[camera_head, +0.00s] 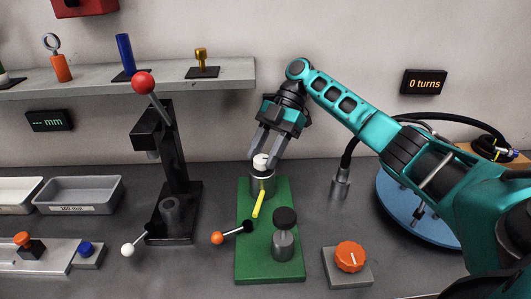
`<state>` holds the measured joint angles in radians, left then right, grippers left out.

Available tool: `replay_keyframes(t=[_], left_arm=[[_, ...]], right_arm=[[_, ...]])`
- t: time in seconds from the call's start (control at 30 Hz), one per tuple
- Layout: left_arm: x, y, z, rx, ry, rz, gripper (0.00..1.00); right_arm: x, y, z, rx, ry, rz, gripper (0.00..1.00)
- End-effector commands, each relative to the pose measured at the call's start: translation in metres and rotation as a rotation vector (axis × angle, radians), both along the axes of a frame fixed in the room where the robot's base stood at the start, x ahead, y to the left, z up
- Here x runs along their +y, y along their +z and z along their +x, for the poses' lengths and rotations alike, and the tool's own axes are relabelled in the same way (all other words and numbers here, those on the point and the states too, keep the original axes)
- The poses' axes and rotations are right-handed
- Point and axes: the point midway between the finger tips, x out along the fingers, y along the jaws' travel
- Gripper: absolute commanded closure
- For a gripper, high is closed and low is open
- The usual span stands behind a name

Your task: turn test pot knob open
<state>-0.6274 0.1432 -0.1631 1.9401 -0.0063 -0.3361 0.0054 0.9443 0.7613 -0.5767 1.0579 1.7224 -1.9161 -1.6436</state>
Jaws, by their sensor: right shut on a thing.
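The test pot (262,188) appears to be the short metal cylinder at the back of the green base plate (250,262). A white knob (261,161) tops it. My right gripper (265,155) reaches down from above, its two grey fingers shut on the white knob from either side. The fingers partly hide the knob's edges. A yellow bar (258,203) slants down in front of the pot. My left gripper is not in view.
A metal cylinder with a black cap (284,217) stands at the plate's front right. An orange dial (350,256) sits on a grey block. A lever with an orange ball (217,238) is at the left. A black press (168,180) stands further left. The wall display (424,83) reads "0 turns".

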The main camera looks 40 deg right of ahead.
Motion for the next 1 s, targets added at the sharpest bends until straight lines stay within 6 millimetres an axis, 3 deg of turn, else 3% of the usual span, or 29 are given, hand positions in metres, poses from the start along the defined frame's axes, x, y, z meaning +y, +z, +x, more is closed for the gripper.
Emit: replay_keyframes(t=[0.47,0.5,0.73,1.0], left_arm=[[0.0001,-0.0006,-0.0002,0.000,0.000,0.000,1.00],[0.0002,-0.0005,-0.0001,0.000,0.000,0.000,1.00],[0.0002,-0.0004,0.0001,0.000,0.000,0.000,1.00],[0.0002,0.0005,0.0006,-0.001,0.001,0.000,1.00]], right_arm=[[-0.0010,-0.0009,0.0000,0.002,0.010,-0.004,0.89],[-0.0008,-0.0009,-0.0001,0.002,0.010,-0.004,0.55],[-0.0005,-0.0006,0.0000,0.001,0.011,-0.003,0.33],[-0.0005,-0.0002,-0.0003,0.000,0.005,-0.002,0.33]])
